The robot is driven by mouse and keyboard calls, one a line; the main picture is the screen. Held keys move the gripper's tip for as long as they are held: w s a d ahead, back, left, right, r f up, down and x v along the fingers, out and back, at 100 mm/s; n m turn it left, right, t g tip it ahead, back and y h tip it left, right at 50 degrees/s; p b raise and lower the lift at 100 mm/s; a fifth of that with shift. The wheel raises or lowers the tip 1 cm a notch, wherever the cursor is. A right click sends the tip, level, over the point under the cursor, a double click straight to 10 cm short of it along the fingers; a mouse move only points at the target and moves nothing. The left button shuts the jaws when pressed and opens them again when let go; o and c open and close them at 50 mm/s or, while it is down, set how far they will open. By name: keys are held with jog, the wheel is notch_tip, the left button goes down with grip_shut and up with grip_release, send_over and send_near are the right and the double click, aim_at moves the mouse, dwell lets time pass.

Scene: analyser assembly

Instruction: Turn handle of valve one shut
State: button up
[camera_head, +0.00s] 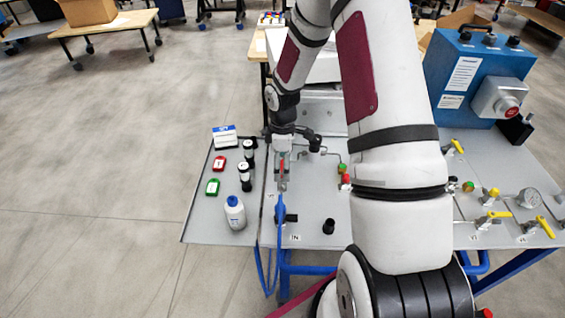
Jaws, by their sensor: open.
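My gripper (282,182) points down over the left part of the grey panel (318,190), by the upper end of a blue hose. It is small here, and a narrow red piece (282,167) shows at it; I cannot tell whether that is a handle. Valves with yellow handles stand on the right part of the panel: one at the front (499,214), one at the right edge (545,227) and one farther back (457,146). Their labels are too small to read, so I cannot tell which is valve one. My arm hides the panel's middle.
A white bottle with a blue cap (235,213), black-capped vials (246,177) and red (220,164) and green (212,187) items stand on the left side. A blue box (478,78) with a red button stands at the back right. The blue hose (280,205) hangs over the front edge.

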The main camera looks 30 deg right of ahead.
jog(key=c, duration=1.1)
jog(key=shift+c, duration=0.2)
jog(key=shift+d+m, duration=0.1)
jog(key=shift+m, duration=0.2)
jog(key=m, duration=0.4)
jog(key=shift+s+d, duration=0.35)
jog(key=shift+s, duration=0.05)
jog(key=m, duration=0.4)
jog(key=shift+s+d, duration=0.1)
jog(key=shift+s, duration=0.25)
jog(key=m, duration=0.2)
jog(key=s+m, duration=0.1)
jog(key=m, duration=0.1)
jog(key=shift+m, duration=0.3)
jog(key=shift+s+a+m, duration=0.1)
jog(key=shift+s+m, duration=0.15)
jog(key=shift+m, duration=0.95)
jog(key=shift+s+a+m, duration=0.1)
jog(key=shift+s+m, duration=0.15)
jog(key=shift+m, duration=0.95)
